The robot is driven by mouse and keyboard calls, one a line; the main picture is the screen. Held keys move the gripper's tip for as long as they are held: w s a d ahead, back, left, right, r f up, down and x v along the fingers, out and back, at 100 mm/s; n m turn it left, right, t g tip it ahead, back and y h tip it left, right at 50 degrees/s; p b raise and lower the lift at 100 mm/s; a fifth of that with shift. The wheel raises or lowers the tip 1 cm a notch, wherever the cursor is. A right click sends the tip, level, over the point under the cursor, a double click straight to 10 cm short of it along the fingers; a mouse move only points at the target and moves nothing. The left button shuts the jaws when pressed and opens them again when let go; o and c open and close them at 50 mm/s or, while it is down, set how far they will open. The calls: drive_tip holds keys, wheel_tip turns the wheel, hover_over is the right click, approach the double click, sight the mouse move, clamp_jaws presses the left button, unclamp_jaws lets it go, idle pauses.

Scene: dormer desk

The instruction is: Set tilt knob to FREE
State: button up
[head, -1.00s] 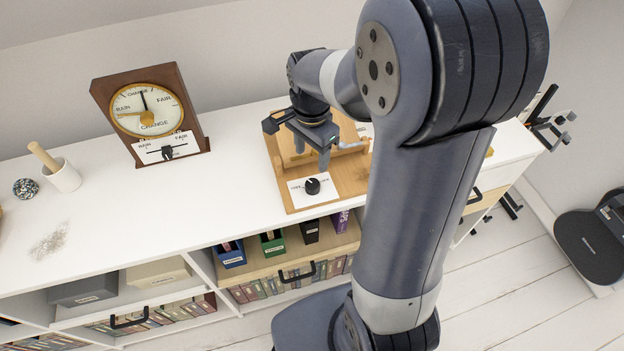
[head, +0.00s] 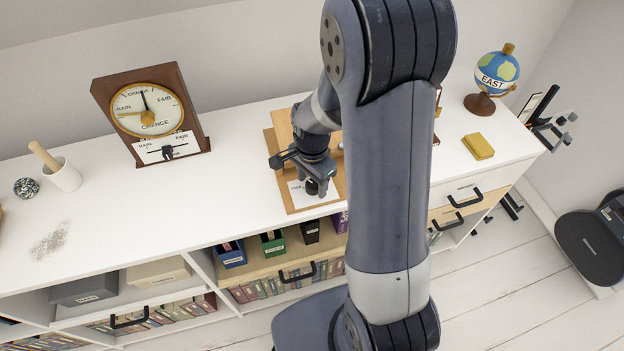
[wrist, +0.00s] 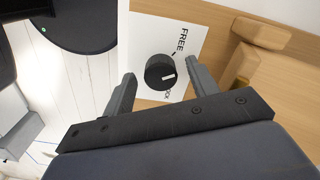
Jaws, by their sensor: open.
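The black round tilt knob (wrist: 160,70) sits on a white label card (wrist: 200,28) on a wooden board. The card reads FREE at the upper right of the knob in the wrist view. A second word beside the knob's lower right is mostly hidden. The knob's white mark shows toward its lower right side, away from FREE. My gripper (wrist: 161,78) is open, with one finger on each side of the knob; I cannot tell whether either touches it. In the head view my gripper (head: 317,186) is down over the card and hides much of the knob.
The wooden board (head: 281,126) stands near the white cabinet top's front edge. A barometer-like dial (head: 148,110) stands to the left. A globe (head: 496,72) and a yellow block (head: 478,146) are to the right.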

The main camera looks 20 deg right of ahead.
drive_tip(key=shift+c, duration=0.6)
drive_tip(key=c, duration=0.9)
drive_tip(key=shift+n, duration=0.4)
drive_tip(key=shift+n+b, duration=0.6)
drive_tip(key=shift+n, duration=1.8)
drive_tip(key=o, duration=1)
drive_tip(key=shift+r, duration=0.1)
